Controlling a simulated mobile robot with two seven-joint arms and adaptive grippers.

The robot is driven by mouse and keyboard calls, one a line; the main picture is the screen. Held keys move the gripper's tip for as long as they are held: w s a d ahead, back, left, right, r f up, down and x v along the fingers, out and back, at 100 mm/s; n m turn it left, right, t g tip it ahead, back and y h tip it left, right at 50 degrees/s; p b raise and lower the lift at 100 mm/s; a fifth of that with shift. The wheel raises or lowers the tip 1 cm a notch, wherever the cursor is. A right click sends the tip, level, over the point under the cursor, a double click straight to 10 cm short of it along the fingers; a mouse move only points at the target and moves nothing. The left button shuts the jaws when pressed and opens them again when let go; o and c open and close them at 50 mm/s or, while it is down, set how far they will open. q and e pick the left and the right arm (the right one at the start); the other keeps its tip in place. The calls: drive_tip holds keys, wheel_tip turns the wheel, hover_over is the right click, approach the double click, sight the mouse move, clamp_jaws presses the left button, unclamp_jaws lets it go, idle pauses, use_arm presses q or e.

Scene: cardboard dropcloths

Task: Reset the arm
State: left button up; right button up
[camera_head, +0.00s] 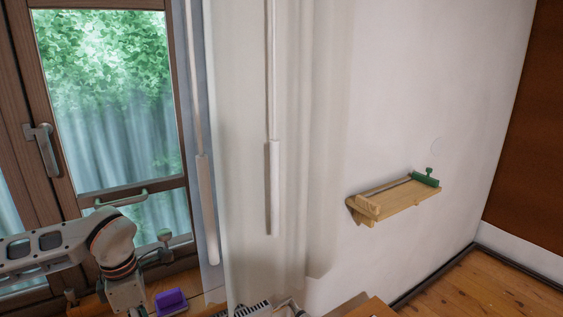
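My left arm comes in from the left at the lower left, in front of the glazed door. My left gripper (152,258) seems to be at the dark linkage to the right of the arm's pale wrist. Its fingers are small and partly hidden, so I cannot tell whether they are open or shut. I see nothing clearly held in it. My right arm and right gripper do not clearly show in the head view.
A brown-framed glass door (110,95) with a handle (45,150) stands behind my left arm. A purple object (171,301) lies below the wrist. A wooden shelf (395,199) with a green clamp-like piece (425,179) juts from the white wall. Wooden floor (490,285) shows clear at lower right.

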use_arm(q)
drive_tip(key=s+d+f+g+h, duration=0.15)
drive_tip(key=s+d+h, duration=0.35)
drive_tip(key=d, duration=0.8)
drive_tip(key=s+d+g+h, duration=0.2)
drive_tip(key=s+d+h, duration=0.25)
drive_tip(key=d, duration=0.75)
drive_tip(key=w+d+r+n+t+h, duration=0.1)
drive_tip(key=d+r+n+t+h, duration=0.5)
drive_tip(key=d+r+n+h, duration=0.4)
drive_tip(key=w+a+f+n+t+y, duration=0.45)
drive_tip(key=a+f+n+t, duration=0.2)
drive_tip(key=n, duration=0.55)
drive_tip(key=w+a+f+n+t+y, duration=0.3)
drive_tip(key=a+f+n+t+y, duration=0.35)
drive_tip(key=n, duration=0.55)
drive_tip(key=s+a+f+n+g+y, duration=0.2)
drive_tip(key=s+a+f, duration=0.4)
drive_tip(key=f, duration=0.4)
drive_tip(key=s+a+f+n+g+y, duration=0.2)
drive_tip(key=s+a+f+n+y, duration=0.2)
drive_tip(key=f, duration=0.5)
drive_tip(key=s+a+n, duration=0.2)
drive_tip(key=s+n, duration=0.1)
drive_tip(key=shift+f, duration=0.35)
use_arm(e)
drive_tip(key=shift+w, duration=0.4)
